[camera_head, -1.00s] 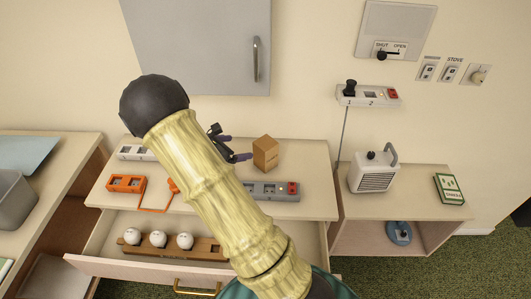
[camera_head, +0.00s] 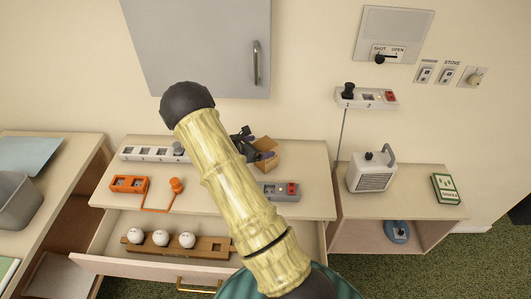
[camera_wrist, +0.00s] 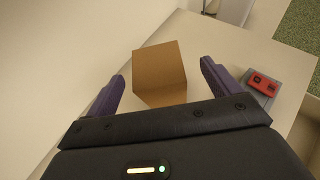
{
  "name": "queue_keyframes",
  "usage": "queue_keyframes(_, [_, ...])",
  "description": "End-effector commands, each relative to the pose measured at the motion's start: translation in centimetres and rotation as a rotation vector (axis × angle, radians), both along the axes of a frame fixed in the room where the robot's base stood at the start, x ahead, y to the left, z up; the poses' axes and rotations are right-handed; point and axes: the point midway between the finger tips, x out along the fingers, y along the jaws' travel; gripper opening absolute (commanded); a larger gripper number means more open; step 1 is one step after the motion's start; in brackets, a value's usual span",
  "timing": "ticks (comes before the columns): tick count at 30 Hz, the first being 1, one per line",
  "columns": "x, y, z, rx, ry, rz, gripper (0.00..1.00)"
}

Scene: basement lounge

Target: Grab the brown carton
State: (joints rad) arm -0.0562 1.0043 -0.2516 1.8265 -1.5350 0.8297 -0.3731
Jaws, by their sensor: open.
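The brown carton (camera_head: 265,150) stands on the top of the drawer cabinet (camera_head: 225,205), close to the wall. In the head view my gripper (camera_head: 256,154) is at the carton and partly covers it. In the wrist view the carton (camera_wrist: 160,72) lies between the two purple fingers of my gripper (camera_wrist: 162,78). The fingers are open, with a gap on each side of the carton. The carton's lower part is hidden behind the gripper body in the wrist view.
A grey power strip (camera_head: 279,191) with a red switch is just in front of the carton. A white strip (camera_head: 150,153) and an orange socket with a corded plug (camera_head: 130,184) are left. The drawer below is open, holding white balls (camera_head: 161,237). A white heater (camera_head: 371,172) stands right.

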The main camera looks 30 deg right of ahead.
Motion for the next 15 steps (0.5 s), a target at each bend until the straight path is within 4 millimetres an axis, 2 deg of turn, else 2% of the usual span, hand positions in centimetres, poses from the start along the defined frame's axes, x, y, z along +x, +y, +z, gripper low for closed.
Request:
queue_keyframes(3, [0.10,-0.88,-0.43,0.001,0.000,0.000,0.89])
queue_keyframes(15, [0.22,-1.27,-0.64,0.001,0.001,0.000,0.89])
